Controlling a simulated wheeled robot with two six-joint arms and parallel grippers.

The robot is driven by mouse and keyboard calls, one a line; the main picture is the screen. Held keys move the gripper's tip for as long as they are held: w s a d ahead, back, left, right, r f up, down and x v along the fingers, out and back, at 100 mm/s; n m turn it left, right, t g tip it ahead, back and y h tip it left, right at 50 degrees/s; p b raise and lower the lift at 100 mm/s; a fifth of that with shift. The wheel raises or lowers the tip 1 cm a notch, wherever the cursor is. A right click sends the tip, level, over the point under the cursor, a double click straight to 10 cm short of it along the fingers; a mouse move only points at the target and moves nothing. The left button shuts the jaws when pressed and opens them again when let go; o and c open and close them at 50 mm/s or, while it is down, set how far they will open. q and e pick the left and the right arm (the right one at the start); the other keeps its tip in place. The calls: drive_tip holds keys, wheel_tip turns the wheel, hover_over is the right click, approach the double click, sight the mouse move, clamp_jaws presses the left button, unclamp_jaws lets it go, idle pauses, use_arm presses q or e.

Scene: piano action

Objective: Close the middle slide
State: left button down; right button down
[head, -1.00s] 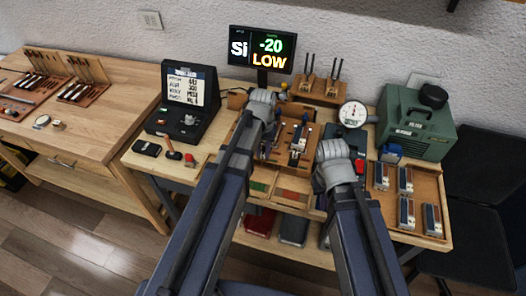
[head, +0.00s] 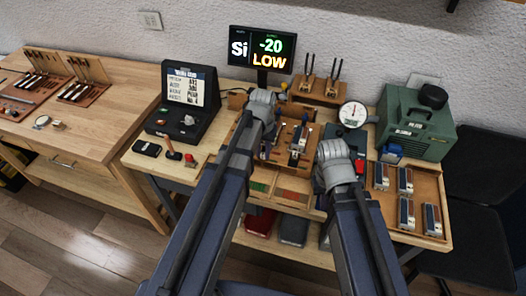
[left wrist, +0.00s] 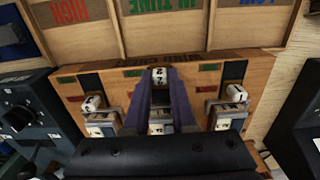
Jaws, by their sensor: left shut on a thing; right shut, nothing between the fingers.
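The left wrist view shows a wooden block (left wrist: 70,80) with three small slides in a row. The middle slide's white numbered knob (left wrist: 157,73) sits between the purple fingertips of my left gripper (left wrist: 158,86), which is shut on it. This knob sits further up the picture than the left knob (left wrist: 92,103) and the right knob (left wrist: 237,92). The fingers hide part of the middle channel. In the head view, my left gripper's fingers are hidden behind its grey wrist over the wooden fixture (head: 275,152). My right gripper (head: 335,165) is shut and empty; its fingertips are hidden.
Bins marked HIGH, IN TUNE (left wrist: 180,25) and LOW border the block. A round dial gauge (head: 352,114) and a green machine (head: 416,125) stand at the right. A tray of metal-topped blocks (head: 381,213) lies in front. The display (head: 262,50) reads -20 LOW.

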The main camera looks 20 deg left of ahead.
idle(0.3)
use_arm(q)
drive_tip(key=w, duration=0.4)
drive_tip(key=shift+w, duration=0.1)
drive_tip(key=c, duration=0.7)
unclamp_jaws()
wheel_tip(320, 180, up, 8)
drive_tip(key=p, duration=0.8)
